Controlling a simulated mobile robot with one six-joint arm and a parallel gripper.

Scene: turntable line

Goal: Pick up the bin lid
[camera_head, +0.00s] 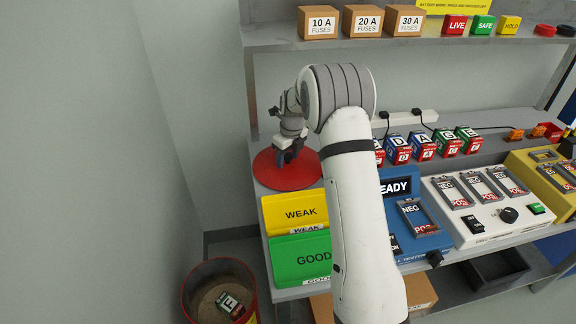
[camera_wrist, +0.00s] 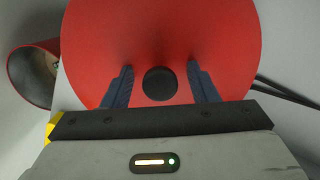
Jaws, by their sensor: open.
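The bin lid (camera_head: 268,176) is a flat red disc lying at the left end of the bench. It fills much of the wrist view (camera_wrist: 160,30), with a round black knob (camera_wrist: 160,84) near its middle. My gripper (camera_head: 287,158) is over the lid. In the wrist view its two dark fingers (camera_wrist: 160,68) are open, one on each side of the knob, with a gap on both sides. I cannot tell how far the fingertips are above the lid. Nothing is held.
A red bin (camera_head: 188,301) stands open on the floor, with a battery marked F (camera_head: 230,304) inside. Yellow WEAK (camera_head: 294,211) and green GOOD (camera_head: 304,256) trays lie in front of the lid. Batteries (camera_head: 422,147) stand in chargers to the right. A shelf (camera_head: 270,40) runs above.

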